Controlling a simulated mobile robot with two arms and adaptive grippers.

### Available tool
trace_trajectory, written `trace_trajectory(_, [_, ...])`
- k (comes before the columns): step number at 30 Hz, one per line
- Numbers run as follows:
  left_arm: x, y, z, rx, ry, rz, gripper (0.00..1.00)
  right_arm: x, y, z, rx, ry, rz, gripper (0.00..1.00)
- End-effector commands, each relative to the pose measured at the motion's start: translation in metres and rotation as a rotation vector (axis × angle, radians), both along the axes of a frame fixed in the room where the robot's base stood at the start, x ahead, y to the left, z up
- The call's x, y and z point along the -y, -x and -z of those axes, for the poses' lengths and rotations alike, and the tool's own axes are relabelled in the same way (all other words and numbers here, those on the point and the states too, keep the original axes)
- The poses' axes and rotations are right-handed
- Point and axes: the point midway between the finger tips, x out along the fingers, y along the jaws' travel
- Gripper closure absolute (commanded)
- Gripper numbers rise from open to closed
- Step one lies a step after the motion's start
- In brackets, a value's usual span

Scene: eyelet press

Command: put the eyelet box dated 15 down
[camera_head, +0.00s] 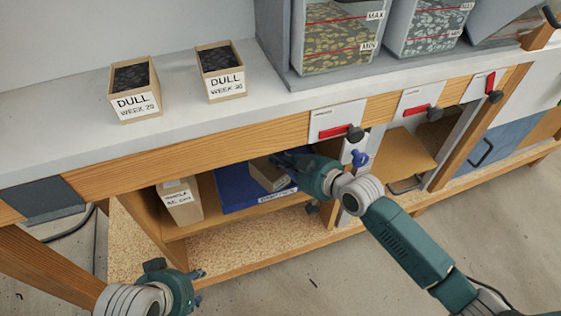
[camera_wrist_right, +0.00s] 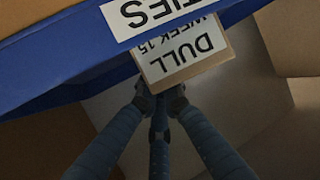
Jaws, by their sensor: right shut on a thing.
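The eyelet box (camera_wrist_right: 187,52) reads "DULL WEEK 15" upside down in the right wrist view. My right gripper (camera_wrist_right: 160,97) is shut on it. In the head view the tan box (camera_head: 268,174) is at the blue tray (camera_head: 233,189) on the shelf under the bench top, with my right gripper (camera_head: 284,160) at its upper right. The tray's label ending in "TIES" shows beside the box in the wrist view. I cannot tell whether the box touches the tray floor. My left gripper (camera_head: 199,275) is low at the left, away from the box; its fingers are too small to judge.
A tall labelled box (camera_head: 181,203) stands on the shelf left of the tray. Two boxes, "DULL WEEK 20" (camera_head: 135,89) and "DULL WEEK 30" (camera_head: 221,72), stand on the bench top. The wooden bench edge (camera_head: 170,157) runs above the shelf. Eyelet bins (camera_head: 340,38) stand at the back.

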Motion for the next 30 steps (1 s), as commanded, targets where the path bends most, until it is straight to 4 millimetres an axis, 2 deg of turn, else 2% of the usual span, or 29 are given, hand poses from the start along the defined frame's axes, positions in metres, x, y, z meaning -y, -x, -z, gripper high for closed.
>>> trace_trajectory(13, [0.002,-0.007,-0.002,0.026,0.005,0.002,0.60,0.000,0.000,0.002,0.002,-0.001,0.001,1.00])
trace_trajectory(15, [0.002,-0.007,-0.002,0.029,0.006,0.002,0.60,0.000,0.000,0.003,0.001,0.000,0.001,0.82])
trace_trajectory(16, [0.002,-0.007,-0.002,0.029,0.006,0.002,0.60,0.000,0.000,0.003,0.001,0.000,0.001,0.76])
trace_trajectory(17, [0.002,-0.007,-0.002,0.028,0.005,0.002,0.60,0.000,0.000,0.003,0.000,0.000,0.001,0.75])
trace_trajectory(26, [0.002,-0.007,-0.002,0.026,0.005,0.002,0.60,0.000,0.000,0.002,0.001,0.000,0.001,0.75])
trace_trajectory(30, [-0.001,0.004,-0.003,-0.017,-0.003,-0.001,0.60,0.008,0.007,-0.004,0.000,0.003,0.001,0.75])
